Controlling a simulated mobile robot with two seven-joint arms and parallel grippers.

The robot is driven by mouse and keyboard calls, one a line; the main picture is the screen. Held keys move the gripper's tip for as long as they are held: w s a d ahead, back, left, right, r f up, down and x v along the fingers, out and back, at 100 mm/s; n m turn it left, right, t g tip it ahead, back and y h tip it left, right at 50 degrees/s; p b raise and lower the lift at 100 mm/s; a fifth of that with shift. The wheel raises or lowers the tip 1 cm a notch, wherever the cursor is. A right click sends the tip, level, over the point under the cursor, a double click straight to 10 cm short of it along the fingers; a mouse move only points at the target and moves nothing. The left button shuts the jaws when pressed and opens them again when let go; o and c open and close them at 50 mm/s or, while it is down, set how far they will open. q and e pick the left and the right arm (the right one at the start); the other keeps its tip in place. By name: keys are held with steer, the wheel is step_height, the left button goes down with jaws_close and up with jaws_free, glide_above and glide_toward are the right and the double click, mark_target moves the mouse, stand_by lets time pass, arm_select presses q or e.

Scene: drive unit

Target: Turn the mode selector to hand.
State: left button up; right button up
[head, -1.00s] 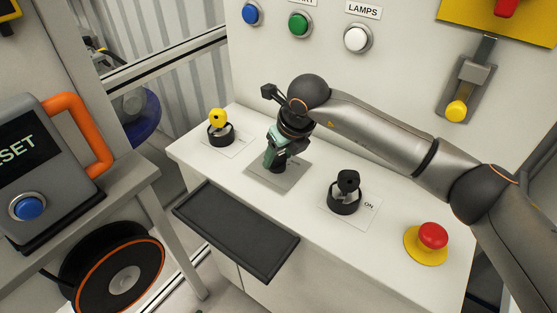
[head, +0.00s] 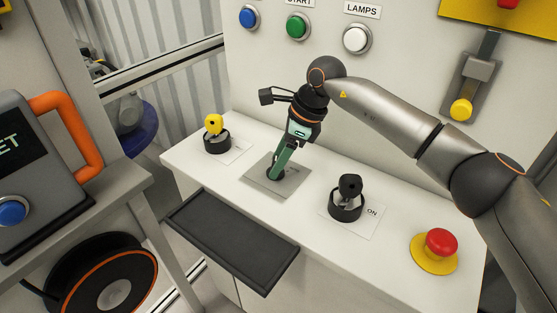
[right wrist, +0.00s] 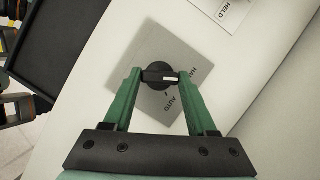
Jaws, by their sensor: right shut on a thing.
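The mode selector is a black round knob (right wrist: 156,66) with a bar grip and a white mark, on a grey plate (head: 291,187). In the right wrist view its white mark lies on the right part of the bar, towards the partly hidden HAND lettering. The AUTO lettering is on the plate (right wrist: 151,113) below right of the knob. My right gripper (head: 276,173) has green fingers. Its fingertips (right wrist: 160,77) are shut on the two ends of the bar. In the head view the gripper hides most of the knob. My left gripper is not in view.
A yellow key switch (head: 215,127) stands left of the plate, a black-handled switch (head: 348,195) right of it, and a red emergency button (head: 440,242) farther right. A dark tray (head: 232,240) juts out in front. A panel with buttons and a lever (head: 476,78) rises behind.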

steer(key=shift+w+n+g, duration=0.1)
steer(key=shift+n+g, duration=0.2)
steer(key=shift+n, duration=0.3)
steer(key=o, duration=1.4)
steer(key=shift+c, duration=0.2)
steer(key=v, duration=1.2)
steer(key=shift+r, duration=0.3)
